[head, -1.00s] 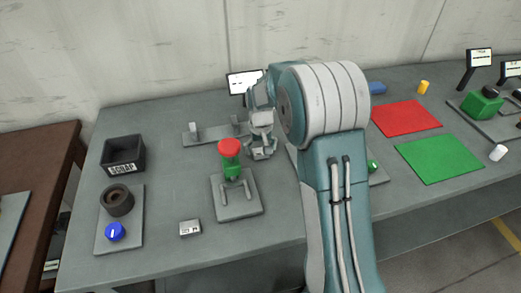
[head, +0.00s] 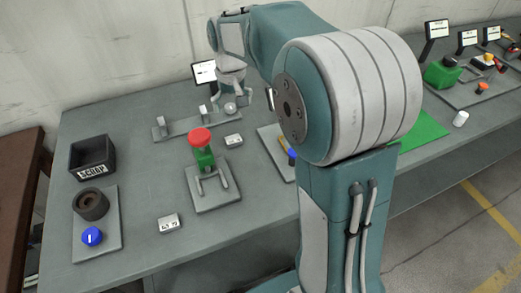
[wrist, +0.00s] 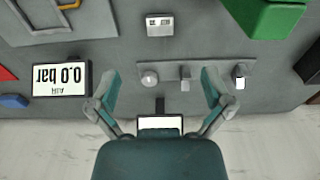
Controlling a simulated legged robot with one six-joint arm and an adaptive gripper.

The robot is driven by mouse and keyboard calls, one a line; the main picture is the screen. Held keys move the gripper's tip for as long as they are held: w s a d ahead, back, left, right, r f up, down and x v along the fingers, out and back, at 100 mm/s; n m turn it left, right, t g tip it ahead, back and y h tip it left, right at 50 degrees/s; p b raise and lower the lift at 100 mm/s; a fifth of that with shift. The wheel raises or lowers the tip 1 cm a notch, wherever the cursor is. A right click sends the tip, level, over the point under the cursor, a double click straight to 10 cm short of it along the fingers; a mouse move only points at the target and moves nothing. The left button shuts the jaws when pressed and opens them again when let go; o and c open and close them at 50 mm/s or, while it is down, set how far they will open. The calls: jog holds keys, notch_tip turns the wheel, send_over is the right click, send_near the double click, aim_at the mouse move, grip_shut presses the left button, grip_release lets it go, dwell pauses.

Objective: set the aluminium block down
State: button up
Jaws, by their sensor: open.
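My gripper (head: 233,88) is over the strip-shaped grey plate (head: 185,126) at the back of the bench. In the wrist view my gripper (wrist: 160,88) has its fingers spread wide, with nothing held between them. The plate (wrist: 208,68) carries a pale rounded piece (wrist: 149,78), a small grey upright block (wrist: 185,79) and a post with a white top (wrist: 240,77). In the head view the rounded piece (head: 230,108) is just below my fingers. I cannot tell for sure which of these pieces is the aluminium block.
A green jack with a red top (head: 202,150) stands in front of the plate. A small label block (head: 233,140) lies beside it. A black scrap bin (head: 92,157) is at the left. A display (head: 204,72) stands behind the plate; a pressure display (wrist: 61,78) is beside it.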

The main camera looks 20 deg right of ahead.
jog(key=s+r+t, duration=0.2)
jog(key=s, duration=1.1)
jog(key=s+r+t, duration=0.2)
jog(key=s+t, duration=0.1)
jog(key=s, duration=1)
jog(key=g, duration=0.1)
send_over(233, 139)
jog(key=s, duration=0.2)
jog(key=f, duration=1.5)
jog(key=shift+s+a+f, duration=0.1)
jog(key=shift+a, duration=0.1)
jog(key=shift+d+x, duration=0.15)
jog(key=shift+x, duration=1.2)
jog(key=shift+d+x, duration=0.1)
jog(key=shift+x, duration=1.2)
jog(key=c, duration=1.2)
